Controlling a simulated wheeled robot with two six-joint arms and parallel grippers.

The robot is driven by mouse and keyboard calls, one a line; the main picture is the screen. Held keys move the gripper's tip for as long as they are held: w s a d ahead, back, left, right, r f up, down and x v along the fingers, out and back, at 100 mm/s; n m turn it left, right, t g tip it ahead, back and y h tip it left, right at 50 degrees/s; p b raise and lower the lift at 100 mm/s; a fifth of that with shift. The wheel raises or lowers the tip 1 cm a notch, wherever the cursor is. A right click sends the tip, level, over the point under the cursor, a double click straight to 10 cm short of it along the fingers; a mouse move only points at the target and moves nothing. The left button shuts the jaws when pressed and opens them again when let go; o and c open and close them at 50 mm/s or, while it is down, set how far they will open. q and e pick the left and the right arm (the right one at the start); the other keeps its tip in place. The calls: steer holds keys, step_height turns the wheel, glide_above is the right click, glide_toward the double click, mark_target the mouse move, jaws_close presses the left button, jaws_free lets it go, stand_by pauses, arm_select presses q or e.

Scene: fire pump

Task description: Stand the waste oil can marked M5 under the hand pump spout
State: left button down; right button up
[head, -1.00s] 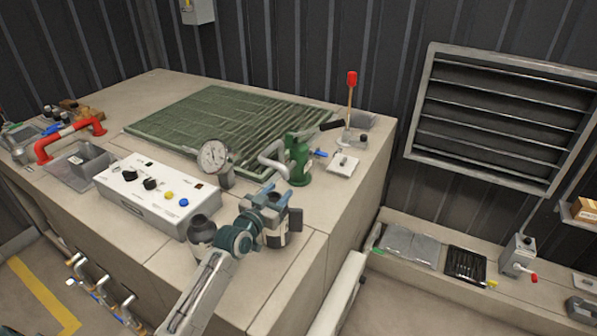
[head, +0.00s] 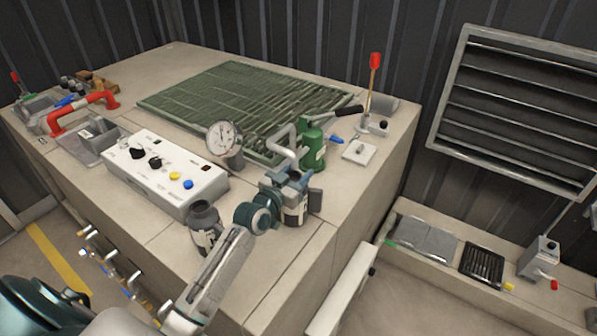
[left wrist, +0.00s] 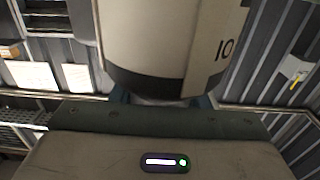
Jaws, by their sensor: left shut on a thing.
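My left gripper (head: 284,183) is shut on a dark grey can (head: 296,213) with a pale label. It holds the can upright near the front right corner of the bench, in front of the green hand pump (head: 313,146). The pump's grey bent spout (head: 282,142) is just behind the gripper. I cannot tell whether the can touches the bench top. In the left wrist view the can (left wrist: 165,40) fills the top middle; its label shows characters like "10", and no M5 is legible. A second similar can (head: 204,226) stands to the left. My right gripper is out of view.
A white control box (head: 165,172) and a round gauge (head: 224,140) stand left of the pump. A green grating (head: 235,105) lies behind. A red-topped lever (head: 374,75) stands at the right. The bench's right edge is close to the held can.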

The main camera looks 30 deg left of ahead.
arm_select(q)
steer(key=shift+f, duration=0.1)
steer(key=c, duration=0.8)
jaws_free()
steer(key=shift+w+f, duration=0.2)
steer(key=shift+w, duration=0.1)
steer(key=shift+s+r, duration=0.15)
steer(key=shift+r, duration=0.15)
steer(key=s+a, duration=0.1)
steer(key=s, duration=1)
steer(key=shift+s+a+p, duration=0.3)
steer(key=shift+s+p, duration=0.1)
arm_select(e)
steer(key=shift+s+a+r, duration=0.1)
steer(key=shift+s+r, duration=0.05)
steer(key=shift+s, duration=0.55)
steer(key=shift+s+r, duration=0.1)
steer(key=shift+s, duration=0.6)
